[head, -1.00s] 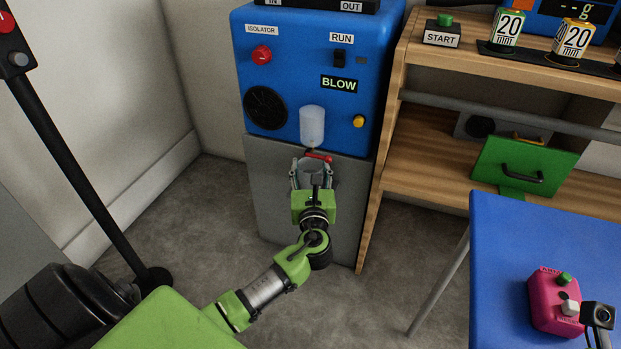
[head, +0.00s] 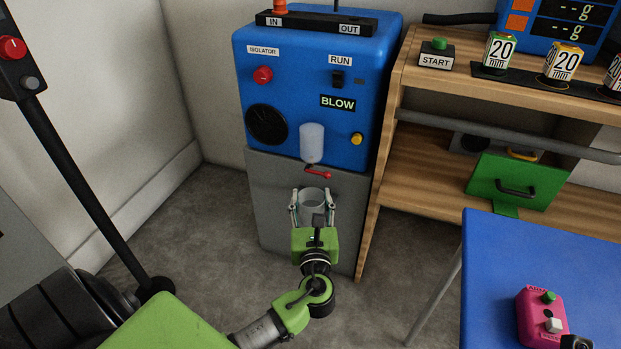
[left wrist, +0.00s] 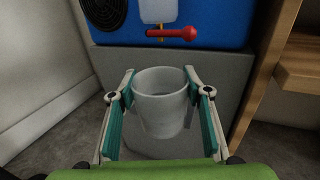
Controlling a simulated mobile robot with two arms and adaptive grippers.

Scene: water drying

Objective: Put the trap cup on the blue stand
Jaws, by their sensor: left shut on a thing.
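My left gripper (head: 312,194) is shut on the trap cup (head: 312,203), a pale grey, open-topped cup. In the left wrist view the cup (left wrist: 160,106) sits upright between the two teal-padded fingers, its rim facing up. It hangs in front of the grey lower cabinet, below and apart from the red lever (head: 318,173) and the clear bowl (head: 312,142) on the blue machine. A blue-topped stand (head: 525,255) is at the right in the head view, well away from the cup. My right gripper does not show.
The blue machine (head: 355,105) has a red knob, a RUN switch and a lit BLOW sign. A wooden shelf (head: 425,150) stands to its right with a green panel (head: 517,180). A pink box (head: 541,318) sits on the blue top. A black post (head: 85,185) leans at left.

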